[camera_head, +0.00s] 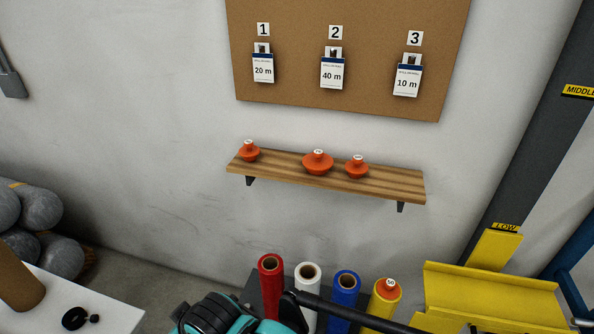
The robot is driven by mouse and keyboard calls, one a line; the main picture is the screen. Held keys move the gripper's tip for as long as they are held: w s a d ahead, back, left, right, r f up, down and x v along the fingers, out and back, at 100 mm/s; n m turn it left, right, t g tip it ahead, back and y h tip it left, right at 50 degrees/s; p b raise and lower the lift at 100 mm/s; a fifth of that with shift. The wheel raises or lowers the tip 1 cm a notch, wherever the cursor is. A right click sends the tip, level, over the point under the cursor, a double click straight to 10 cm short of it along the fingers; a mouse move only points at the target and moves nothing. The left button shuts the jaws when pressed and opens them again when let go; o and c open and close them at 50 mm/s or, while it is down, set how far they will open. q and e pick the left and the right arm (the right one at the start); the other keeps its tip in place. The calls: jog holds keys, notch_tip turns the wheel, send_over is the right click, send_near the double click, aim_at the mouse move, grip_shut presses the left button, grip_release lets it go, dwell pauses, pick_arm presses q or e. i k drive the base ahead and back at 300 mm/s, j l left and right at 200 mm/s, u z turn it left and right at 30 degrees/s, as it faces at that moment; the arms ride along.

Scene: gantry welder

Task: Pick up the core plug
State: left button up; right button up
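Three orange core plugs with white, marked tops stand on the wooden wall shelf: a left plug (249,152), a middle plug (318,163) and a right plug (357,167). The middle one looks widest. Another orange plug (389,288) sits in the top of the yellow roll (382,309) at the lower right. The red roll (270,277), white roll (307,288) and blue roll (345,295) have open core tops. Teal and black parts of my arm show at the bottom edge, in front of the rolls. I see no gripper fingertips.
Above the shelf (388,186), a cork board (300,98) holds tags numbered 1, 2 and 3, reading 20 m, 40 m and 10 m. A yellow metal piece (490,290) stands right of the rolls. A white table (110,312) and grey cylinders (40,210) are at left.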

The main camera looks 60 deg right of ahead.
aim_at(317, 162)
jog(key=k+z, duration=0.15)
jog(key=k, duration=0.3)
jog(key=k+l+z, duration=0.15)
jog(key=k, duration=0.25)
jog(key=i+l+z, duration=0.15)
jog(key=z, duration=0.35)
jog(key=i+z, duration=0.6)
jog(key=z, duration=0.35)
